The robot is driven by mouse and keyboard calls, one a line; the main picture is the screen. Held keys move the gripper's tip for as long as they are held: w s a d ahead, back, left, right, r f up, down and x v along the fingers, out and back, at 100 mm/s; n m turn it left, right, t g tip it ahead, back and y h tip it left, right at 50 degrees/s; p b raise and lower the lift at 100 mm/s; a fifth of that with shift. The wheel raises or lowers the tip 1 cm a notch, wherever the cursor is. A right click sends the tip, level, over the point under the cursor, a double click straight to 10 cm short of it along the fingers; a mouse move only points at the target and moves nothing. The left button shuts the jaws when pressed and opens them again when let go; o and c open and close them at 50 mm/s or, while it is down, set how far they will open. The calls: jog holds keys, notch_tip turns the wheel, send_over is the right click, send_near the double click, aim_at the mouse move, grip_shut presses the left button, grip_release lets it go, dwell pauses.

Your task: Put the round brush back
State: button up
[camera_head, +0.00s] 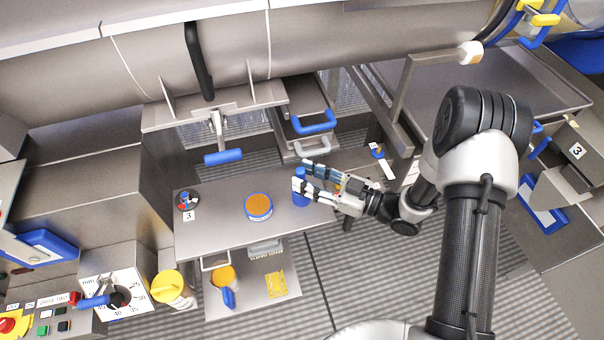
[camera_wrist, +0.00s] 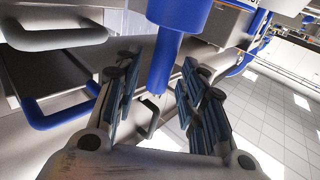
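My gripper (camera_head: 311,176) reaches left over the steel table (camera_head: 225,232), its fingers spread. A blue cylinder (camera_head: 300,200) shows at its fingertips in the head view. In the wrist view a blue tool with a wide round body (camera_wrist: 180,14) and a narrower handle (camera_wrist: 165,65) lies between the open fingers (camera_wrist: 158,75).
A blue-rimmed round tub with an orange-brown top (camera_head: 258,206) stands left of my gripper. A small part labelled 3 (camera_head: 188,201) is at the table's left end. Drawers with blue (camera_head: 315,123) and grey handles are behind. A lower shelf (camera_head: 240,300) holds yellow items.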

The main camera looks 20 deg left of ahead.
jog(key=s+d+p, duration=0.1)
jog(key=s+d, duration=0.1)
jog(key=d, duration=0.8)
jog(key=w+d+r+m+t+h, duration=0.1)
jog(key=w+d+r+t+h, duration=0.3)
jog(key=w, duration=0.3)
jog(key=w+d+r+m+t+h, duration=0.2)
jog(key=w+d+r+h, duration=0.2)
jog(key=w+h, duration=0.25)
jog(key=s+d+r+m+t+h, duration=0.1)
jog(key=d+r+m+t+h, duration=0.1)
jog(key=d+r+m+h, duration=0.5)
jog(key=s+d+r+m+g+h, duration=0.1)
jog(key=s+d+r+g+h, duration=0.1)
jog(key=s+d+r, duration=0.45)
jog(key=s+a+m+g, duration=0.2)
jog(key=s+a, duration=0.1)
jog(key=s, duration=0.9)
jog(key=s+a+m+g+y, duration=0.1)
jog(key=s+a+m+g, duration=0.1)
jog(key=s, duration=1)
jog(key=shift+a+r+m, duration=0.35)
jog(key=shift+a+m, duration=0.25)
jog(key=shift+y, duration=0.25)
